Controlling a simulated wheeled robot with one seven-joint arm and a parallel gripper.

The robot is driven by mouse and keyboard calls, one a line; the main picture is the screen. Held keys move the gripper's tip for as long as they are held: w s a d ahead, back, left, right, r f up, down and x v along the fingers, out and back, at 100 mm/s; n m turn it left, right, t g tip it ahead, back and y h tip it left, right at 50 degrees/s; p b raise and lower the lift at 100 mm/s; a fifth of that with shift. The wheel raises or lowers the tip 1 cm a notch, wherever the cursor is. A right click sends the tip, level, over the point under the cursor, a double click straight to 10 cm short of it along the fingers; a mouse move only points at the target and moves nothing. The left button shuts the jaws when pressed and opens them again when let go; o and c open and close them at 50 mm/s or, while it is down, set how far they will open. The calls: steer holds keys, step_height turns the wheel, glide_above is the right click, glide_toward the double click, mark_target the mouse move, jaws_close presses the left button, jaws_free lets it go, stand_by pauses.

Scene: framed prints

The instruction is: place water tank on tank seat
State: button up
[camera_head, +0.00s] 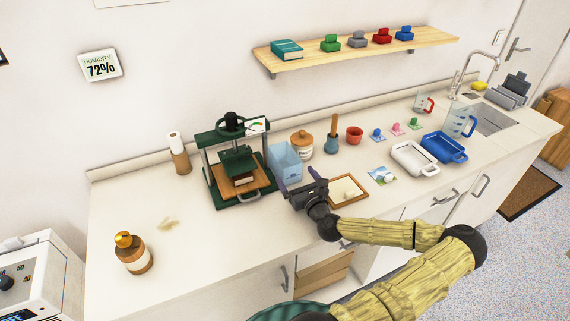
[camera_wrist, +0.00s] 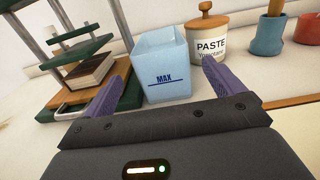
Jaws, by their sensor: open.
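The water tank (camera_head: 285,163) is a light blue, translucent, open-topped box on the counter, just right of the green press. In the wrist view the tank (camera_wrist: 164,78) stands upright with a dark MAX line on its front. My gripper (camera_head: 298,180) is open and empty, in front of the tank. In the wrist view its two purple fingers (camera_wrist: 160,76) point toward the tank, one at each side of it in the picture. I cannot tell whether they touch it. I cannot make out a tank seat for certain.
A green press (camera_head: 228,195) with a book stands close left of the tank. A paste jar (camera_head: 301,144) stands close behind right. A wooden frame (camera_head: 359,187) lies right of my gripper. A white machine (camera_head: 40,285) is at lower left. The counter's left part is mostly clear around a pump bottle (camera_head: 133,255).

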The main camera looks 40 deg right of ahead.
mark_target(293, 171)
steer(key=shift+x, duration=1.5)
steer(key=shift+w, duration=0.1)
steer(key=shift+w+d+r+p, duration=0.15)
steer(key=shift+w+p, duration=0.15)
steer(key=shift+p, duration=0.15)
steer(key=p+x, duration=0.1)
steer(key=x, duration=0.3)
steer(key=shift+w, duration=0.2)
steer(key=c, duration=1.2)
steer(key=shift+s+r, duration=0.1)
steer(key=shift+s, duration=0.05)
